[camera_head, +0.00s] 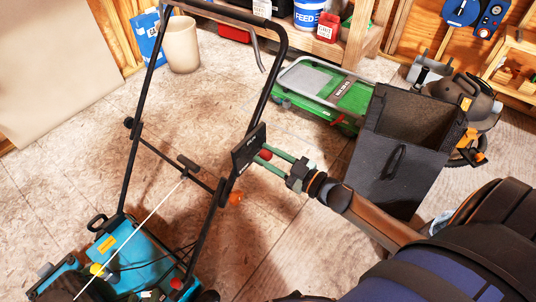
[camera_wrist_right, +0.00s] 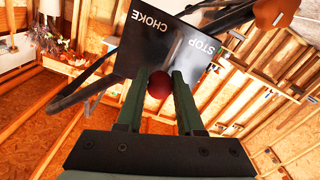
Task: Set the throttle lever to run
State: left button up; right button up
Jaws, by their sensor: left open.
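The black control panel (camera_head: 247,149) is fixed to the mower's handlebar. In the right wrist view the panel (camera_wrist_right: 165,45) shows the words CHOKE at left and STOP at right; no RUN label is readable. The throttle lever's round red knob (camera_head: 265,154) stands out from the panel. My right gripper (camera_head: 263,154) has its green fingers on either side of the knob. In the right wrist view the knob (camera_wrist_right: 159,84) fills the gap between the fingertips (camera_wrist_right: 159,76), which look closed on it. The lever's stem is hidden. My left gripper is not in view.
The blue mower (camera_head: 140,262) stands at lower left under its black handlebar (camera_head: 138,135). A dark grass bag (camera_head: 400,165) stands behind my right arm. A green machine (camera_head: 325,92) and a beige bin (camera_head: 182,45) are on the floor. The floor left of the handlebar is clear.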

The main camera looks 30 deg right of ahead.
jog(key=o, duration=0.4)
jog(key=shift+c, duration=0.2)
jog(key=shift+s+d, duration=0.15)
jog(key=shift+s, duration=0.15)
jog(key=p+v, duration=0.1)
jog(key=v, duration=0.3)
jog(key=shift+s, duration=0.1)
pick_arm(q)
jog(key=shift+s+d+f+g+p, duration=0.1)
jog(key=shift+s+f+g+p, duration=0.15)
jog(key=shift+s, duration=0.2)
jog(key=shift+s+d+f+g+p, duration=0.1)
jog(key=shift+s+f+g, duration=0.25)
jog(key=shift+s, duration=0.1)
pick_arm(e)
jog(key=v, duration=0.7)
jog(key=shift+s+d, duration=0.15)
jog(key=shift+s, duration=0.15)
